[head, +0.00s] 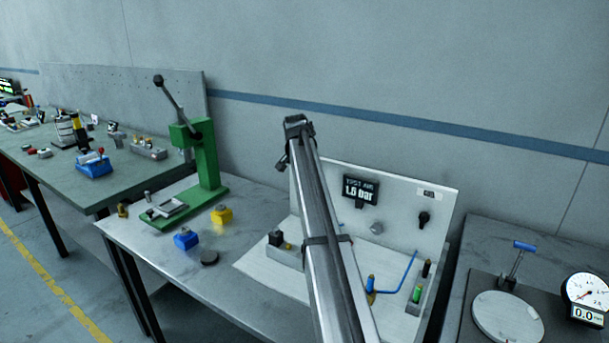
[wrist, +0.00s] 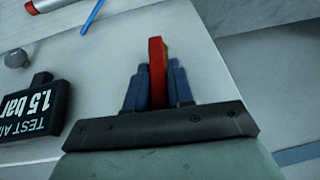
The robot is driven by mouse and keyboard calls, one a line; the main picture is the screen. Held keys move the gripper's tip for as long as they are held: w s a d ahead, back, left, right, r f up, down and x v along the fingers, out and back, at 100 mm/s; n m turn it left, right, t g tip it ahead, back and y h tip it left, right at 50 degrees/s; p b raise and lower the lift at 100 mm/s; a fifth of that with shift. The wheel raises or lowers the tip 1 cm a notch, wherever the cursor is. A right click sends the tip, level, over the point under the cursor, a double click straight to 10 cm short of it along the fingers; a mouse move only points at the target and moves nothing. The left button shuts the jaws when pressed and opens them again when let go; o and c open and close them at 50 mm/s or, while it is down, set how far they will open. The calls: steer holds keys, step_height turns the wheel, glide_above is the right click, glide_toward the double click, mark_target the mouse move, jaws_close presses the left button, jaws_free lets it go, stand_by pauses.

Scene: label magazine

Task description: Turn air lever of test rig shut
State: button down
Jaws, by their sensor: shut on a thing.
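The test rig has a pale upright panel (head: 400,190) with a dark display (head: 360,190) reading TEST AIR and about 1.5 bar. In the wrist view, the same display (wrist: 32,108) is upside down at the left. The red lever (wrist: 157,60) stands between the two blue-grey fingers of my gripper (wrist: 157,78), which is shut on it. Its pivot is not clearly visible. In the head view, my arm crosses in front of the rig and hides the lever and my gripper.
A grey knob (head: 376,228) and a black knob (head: 423,219) are on the panel. A bent blue tube (head: 405,275) and a green cylinder (head: 417,294) are at its base. A green press (head: 205,160) stands left; a dial gauge (head: 586,290) stands right.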

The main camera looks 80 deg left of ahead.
steer(key=shift+w+d+f+m+g+y, duration=0.25)
steer(key=shift+w+d+g+y, duration=0.1)
steer(key=shift+g+y, duration=0.55)
steer(key=shift+w+d+f+m+g+y, duration=0.2)
steer(key=shift+w+d+m+g+y, duration=0.15)
steer(key=shift+g+y, duration=0.5)
steer(key=shift+w+d+f+m+g+y, duration=0.25)
steer(key=shift+w+d+g+y, duration=0.15)
steer(key=shift+g+y, duration=0.5)
steer(key=shift+y, duration=0.25)
steer(key=c, duration=1.1)
jaws_free()
steer(key=v, duration=1.3)
steer(key=shift+d+r, duration=0.25)
steer(key=shift+d, duration=0.05)
